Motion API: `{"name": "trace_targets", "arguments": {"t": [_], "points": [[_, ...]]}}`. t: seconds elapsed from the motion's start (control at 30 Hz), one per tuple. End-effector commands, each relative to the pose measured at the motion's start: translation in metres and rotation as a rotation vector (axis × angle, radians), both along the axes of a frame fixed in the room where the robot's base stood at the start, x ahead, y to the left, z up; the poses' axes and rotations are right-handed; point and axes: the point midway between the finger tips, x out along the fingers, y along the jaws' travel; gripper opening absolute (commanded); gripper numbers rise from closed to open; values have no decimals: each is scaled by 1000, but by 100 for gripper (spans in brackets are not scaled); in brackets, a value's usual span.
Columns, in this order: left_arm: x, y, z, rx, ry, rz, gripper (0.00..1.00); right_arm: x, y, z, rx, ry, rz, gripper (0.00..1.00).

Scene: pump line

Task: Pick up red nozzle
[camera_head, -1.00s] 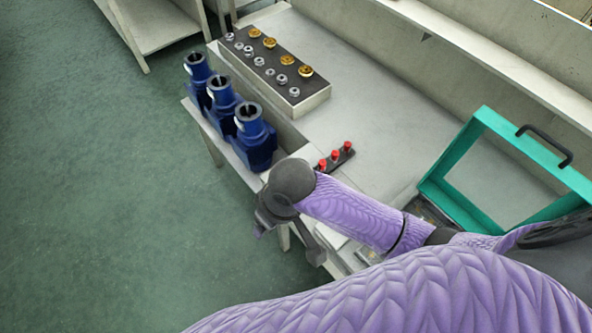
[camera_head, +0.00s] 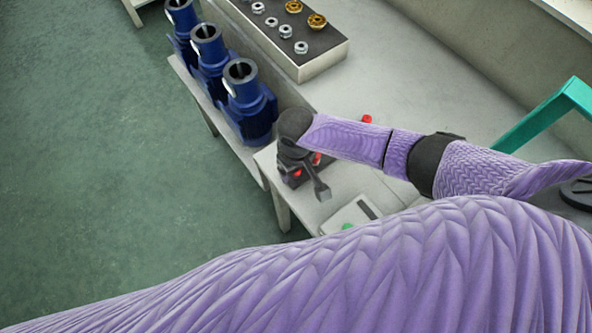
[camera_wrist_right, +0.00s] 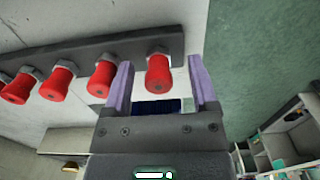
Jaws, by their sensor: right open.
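Several red nozzles stand in a row on a dark rack, which shows in the right wrist view (camera_wrist_right: 120,50). The end red nozzle (camera_wrist_right: 158,74) is between the two purple fingers of my right gripper (camera_wrist_right: 161,68), which is open. The nozzle beside it (camera_wrist_right: 102,76) is just outside the left finger. In the head view my right gripper (camera_head: 308,175) is over the rack and hides most of it. One red nozzle (camera_head: 367,119) shows beyond my forearm. Contact between fingers and nozzle cannot be made out. My left gripper is not in view.
Three blue pumps (camera_head: 243,92) stand on a ledge left of the bench. A dark-topped block (camera_head: 300,62) with metal and brass fittings is behind. A pale device with a green button (camera_head: 352,214) is in front. A teal frame (camera_head: 545,112) is at the right.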

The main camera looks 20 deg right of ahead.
Motion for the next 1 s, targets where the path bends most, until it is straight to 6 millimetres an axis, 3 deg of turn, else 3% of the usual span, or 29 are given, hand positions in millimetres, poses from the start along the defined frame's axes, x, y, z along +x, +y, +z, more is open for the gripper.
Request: {"name": "trace_targets", "arguments": {"t": [0.13, 0.17, 0.5, 0.83, 1.0], "points": [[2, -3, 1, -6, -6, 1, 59, 0, 0, 2, 0, -1, 0, 75], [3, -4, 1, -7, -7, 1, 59, 0, 0, 2, 0, -1, 0, 70], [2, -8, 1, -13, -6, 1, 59, 0, 0, 2, 0, 0, 1, 0], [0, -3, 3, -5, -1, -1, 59, 0, 0, 5, 0, -1, 1, 0], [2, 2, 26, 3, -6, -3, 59, 1, 0, 47, 1, -4, 2, 0]]}}
